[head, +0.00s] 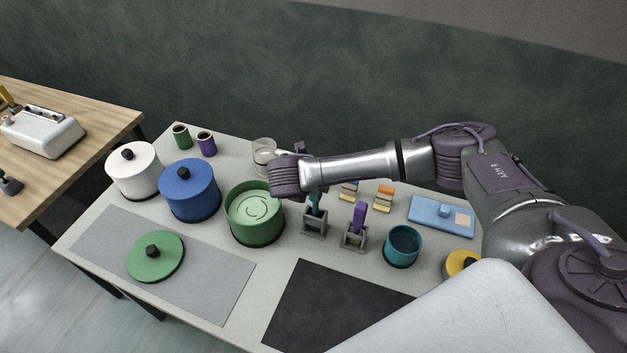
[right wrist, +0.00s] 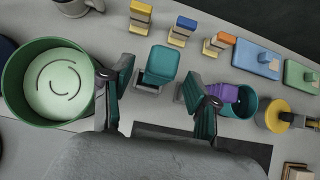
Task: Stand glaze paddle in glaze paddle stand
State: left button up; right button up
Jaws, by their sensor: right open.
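A teal paddle (head: 317,203) stands in a grey paddle stand (head: 314,226) near the middle of the table. A purple paddle (head: 358,216) stands in a similar grey stand (head: 352,239) to its right. My right gripper (right wrist: 157,74) is open, its two fingers apart on either side of the teal paddle (right wrist: 161,62) in the right wrist view; contact cannot be told. The purple paddle (right wrist: 222,92) lies partly behind the right-hand finger there. In the head view my right wrist hides most of the fingers. My left gripper is not in view.
A green pot (head: 236,208) stands close left of the teal paddle's stand. A teal cup (head: 403,244) is right of the purple one. A black mat (head: 330,300) in front is clear.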

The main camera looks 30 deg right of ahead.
jog(key=shift+v, duration=2.5)
jog(key=v, duration=1.2)
jog(key=shift+a+f, duration=0.1)
